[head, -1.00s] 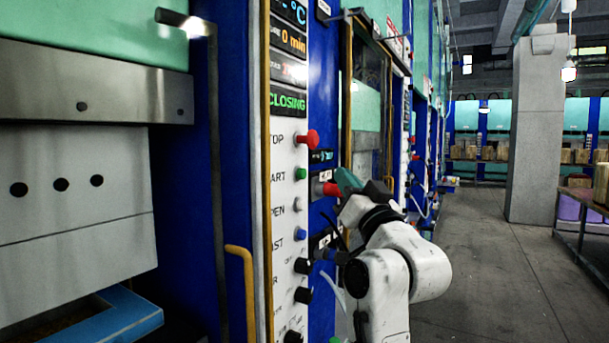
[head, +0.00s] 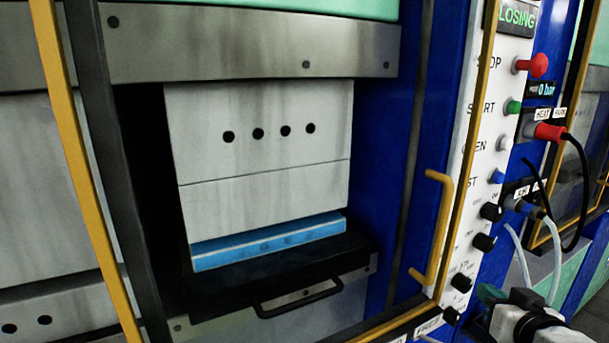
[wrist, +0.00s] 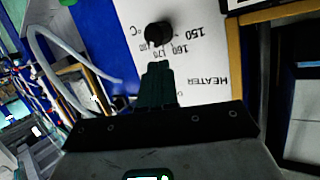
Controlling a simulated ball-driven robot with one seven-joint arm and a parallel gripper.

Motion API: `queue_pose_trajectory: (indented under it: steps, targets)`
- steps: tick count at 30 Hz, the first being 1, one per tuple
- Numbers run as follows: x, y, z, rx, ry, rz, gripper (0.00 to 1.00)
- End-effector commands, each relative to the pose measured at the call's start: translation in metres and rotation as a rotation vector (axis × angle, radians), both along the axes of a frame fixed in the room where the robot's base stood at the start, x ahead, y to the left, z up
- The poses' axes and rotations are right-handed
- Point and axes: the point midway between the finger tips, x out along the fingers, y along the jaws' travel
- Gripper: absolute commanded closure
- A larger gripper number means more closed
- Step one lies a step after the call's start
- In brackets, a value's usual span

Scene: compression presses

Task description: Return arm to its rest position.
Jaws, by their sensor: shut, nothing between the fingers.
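My arm shows at the lower right of the head view, with the teal fingers of my gripper (head: 489,293) low beside the control panel (head: 475,165). In the wrist view the fingers of my gripper (wrist: 158,84) are together and empty. They point toward the white panel face, just below a black heater knob (wrist: 158,33) with a temperature scale. I cannot tell whether the fingertips touch the panel.
The press's grey upper block (head: 265,150) sits at or just above a blue mold (head: 268,243). A yellow handle (head: 437,228) stands beside the panel. A red plug (head: 549,131) with a black cable and pale hoses hang near my arm.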

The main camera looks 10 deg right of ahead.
Motion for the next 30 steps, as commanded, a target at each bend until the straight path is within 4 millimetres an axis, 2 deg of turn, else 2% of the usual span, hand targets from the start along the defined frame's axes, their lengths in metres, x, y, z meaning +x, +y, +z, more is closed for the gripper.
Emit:
queue_pose_trajectory:
  steps: [1,3,5,6,8,12,15,18,21,25,30]
  targets:
    - [-0.014,0.010,-0.034,0.005,0.091,0.015,1.00]
    - [-0.035,0.022,-0.076,0.010,0.215,0.035,1.00]
    - [-0.057,0.032,-0.110,0.016,0.320,0.052,1.00]
    - [-0.073,0.039,-0.132,0.019,0.391,0.064,1.00]
    - [-0.099,0.049,-0.163,0.023,0.498,0.082,1.00]
    - [-0.171,0.070,-0.224,0.031,0.747,0.120,1.00]
    - [-0.223,0.082,-0.256,0.035,0.911,0.147,1.00]
    - [-0.268,0.090,-0.276,0.037,1.043,0.166,1.00]
    - [-0.299,0.095,-0.287,0.038,1.133,0.179,1.00]
    - [-0.318,0.098,-0.292,0.038,1.187,0.188,1.00]
    - [-0.320,0.099,-0.293,0.038,1.193,0.189,1.00]
